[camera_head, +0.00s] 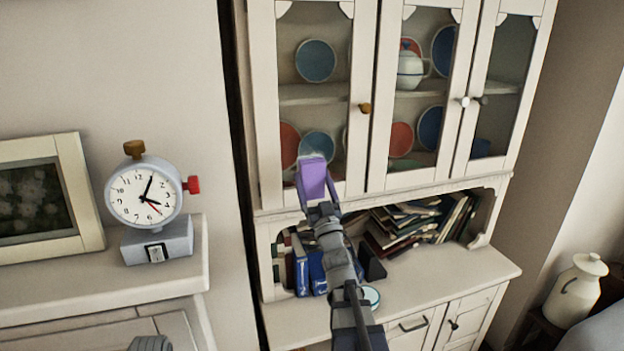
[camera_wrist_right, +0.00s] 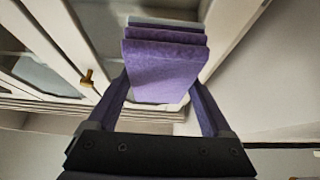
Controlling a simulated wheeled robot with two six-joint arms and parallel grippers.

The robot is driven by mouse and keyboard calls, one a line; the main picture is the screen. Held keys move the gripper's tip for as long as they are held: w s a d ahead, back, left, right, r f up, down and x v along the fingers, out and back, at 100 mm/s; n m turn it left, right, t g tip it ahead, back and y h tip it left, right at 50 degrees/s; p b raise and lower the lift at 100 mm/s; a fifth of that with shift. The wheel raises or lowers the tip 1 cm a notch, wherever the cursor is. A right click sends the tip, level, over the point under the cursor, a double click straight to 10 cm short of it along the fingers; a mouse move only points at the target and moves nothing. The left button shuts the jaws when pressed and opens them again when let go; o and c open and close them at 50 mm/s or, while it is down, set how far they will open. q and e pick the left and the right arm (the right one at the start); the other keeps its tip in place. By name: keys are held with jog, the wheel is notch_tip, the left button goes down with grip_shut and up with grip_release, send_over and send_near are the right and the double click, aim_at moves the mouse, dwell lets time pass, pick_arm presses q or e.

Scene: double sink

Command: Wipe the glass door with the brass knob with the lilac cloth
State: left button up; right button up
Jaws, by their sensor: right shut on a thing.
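The glass door with the brass knob is the left door (camera_head: 258,110) of the cabinet's upper part, and it looks shut. Its brass knob (camera_head: 364,108) is on the right frame; it also shows in the right wrist view (camera_wrist_right: 88,78). My right gripper (camera_head: 318,203) is shut on the folded lilac cloth (camera_head: 313,178). In the right wrist view the cloth (camera_wrist_right: 165,65) sticks out in layers between the fingers. The cloth is in front of the door's lower part, left of and below the knob. I cannot tell whether it touches the glass.
Two more glass doors, with pale knobs (camera_head: 463,101), stand to the right. Below are an open shelf with books (camera_head: 400,225) and a counter (camera_head: 460,275). A clock (camera_head: 146,200) and a picture frame (camera_head: 85,195) stand on the left furniture. A white jug (camera_head: 575,290) is far right.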

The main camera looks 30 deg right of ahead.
aim_at(328, 153)
jog(key=shift+w+d+f, duration=0.1)
jog(key=shift+w+d, duration=0.1)
jog(key=shift+w, duration=0.75)
jog(key=shift+w+d, duration=0.25)
jog(key=shift+w, duration=0.75)
jog(key=shift+w+d, duration=0.2)
jog(key=shift+w, duration=0.8)
jog(key=shift+w+d, duration=0.25)
jog(key=shift+w, duration=0.75)
jog(key=shift+s+d, duration=0.3)
jog(key=shift+d, duration=0.75)
jog(key=shift+s+d, duration=0.25)
jog(key=shift+d, duration=0.75)
jog(key=shift+d, duration=0.1)
jog(key=shift+s+d, duration=0.2)
jog(key=shift+d, duration=0.75)
jog(key=shift+s+d, duration=0.15)
jog(key=shift+d, duration=0.8)
jog(key=shift+w+a, duration=0.25)
jog(key=shift+a, duration=0.8)
jog(key=shift+w+a, duration=0.2)
jog(key=shift+a, duration=0.8)
